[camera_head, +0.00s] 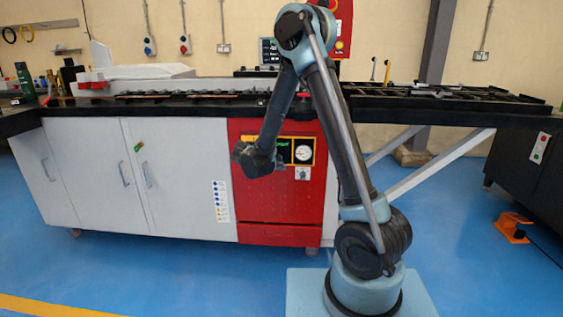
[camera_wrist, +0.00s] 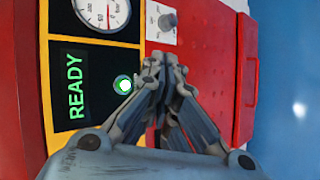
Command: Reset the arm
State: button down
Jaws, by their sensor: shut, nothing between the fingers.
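My gripper (camera_wrist: 163,65) fills the lower middle of the wrist view, its fingers together and nothing between them. Behind the fingertips is the red front panel (camera_head: 277,205) of the busbar bender. In the wrist view the panel carries a black display (camera_wrist: 80,82) reading READY in green, a lit green-white round button (camera_wrist: 123,85), a white dial gauge (camera_wrist: 103,12) and a grey knob (camera_wrist: 167,22). In the head view my arm is folded, with its end low in front of the panel's left side. Whether the fingertips touch the panel cannot be told.
White cabinets (camera_head: 90,170) stand left of the red panel under a black worktop (camera_head: 190,106). A rack-like table (camera_head: 440,101) on white diagonal braces extends right. An orange foot pedal (camera_head: 512,228) lies on the blue floor (camera_head: 130,275). The floor before the cabinets is clear.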

dwell(0.4)
jog(key=s+d+r+m+g+y, duration=0.1)
jog(key=s+d+r+m+g, duration=0.25)
jog(key=s+d, duration=0.5)
jog(key=s+d+r+m+g+y, duration=0.15)
jog(key=s+d+r, duration=0.4)
jog(key=d, duration=0.65)
jog(key=s+d+f+m+y, duration=0.1)
jog(key=s+m, duration=0.1)
jog(key=s, duration=0.6)
jog(key=s+d+f+m+g+y, duration=0.1)
jog(key=s+f+m+y, duration=0.1)
jog(key=s, duration=0.6)
jog(key=s+d+f+m+g+y, duration=0.1)
jog(key=s+d+m, duration=0.1)
jog(key=s, duration=0.6)
jog(key=shift+s+f+m, duration=0.25)
jog(key=shift+f+m, duration=0.15)
jog(key=shift+m, duration=0.1)
jog(key=shift+d, duration=0.1)
